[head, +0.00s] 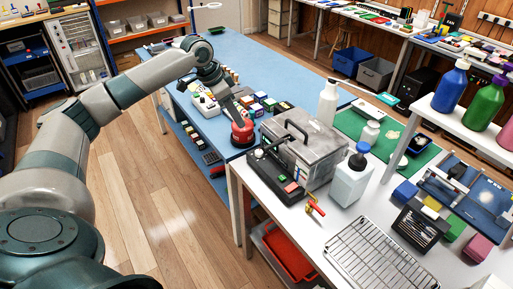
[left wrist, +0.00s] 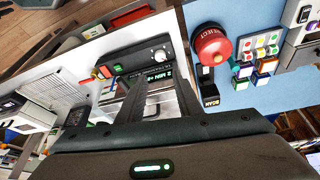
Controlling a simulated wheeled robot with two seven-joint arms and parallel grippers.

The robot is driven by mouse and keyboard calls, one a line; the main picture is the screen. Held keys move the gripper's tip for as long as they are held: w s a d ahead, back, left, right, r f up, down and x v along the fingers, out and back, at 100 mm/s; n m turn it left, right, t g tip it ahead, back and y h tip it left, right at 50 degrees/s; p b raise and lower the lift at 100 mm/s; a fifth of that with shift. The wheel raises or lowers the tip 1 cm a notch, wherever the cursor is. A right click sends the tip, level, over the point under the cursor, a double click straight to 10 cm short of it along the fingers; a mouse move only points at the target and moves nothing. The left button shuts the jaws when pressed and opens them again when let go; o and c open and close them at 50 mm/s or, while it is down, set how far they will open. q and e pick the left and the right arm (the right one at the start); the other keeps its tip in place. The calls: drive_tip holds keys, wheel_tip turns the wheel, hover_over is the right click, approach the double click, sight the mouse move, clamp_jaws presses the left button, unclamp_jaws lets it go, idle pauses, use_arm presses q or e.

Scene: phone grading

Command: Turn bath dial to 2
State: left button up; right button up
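The bath is a grey metal box (head: 318,148) with a lid and black handle on the white table. My right gripper is out of view.
A red REJECT button (head: 242,132) stands on the blue table beside my left gripper, with several coloured blocks behind. A red-handled valve (head: 315,208), a white bottle (head: 350,180) and a wire rack (head: 375,255) are near the bath.

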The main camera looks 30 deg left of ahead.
sight(258, 151)
use_arm(q)
drive_tip(key=p+x, duration=0.4)
drive_tip(key=x, duration=1.3)
drive_tip(key=shift+w+d+f, duration=0.1)
drive_tip(key=shift+w+f, duration=0.05)
drive_tip(key=shift+f, duration=0.15)
drive_tip(key=c, duration=0.8)
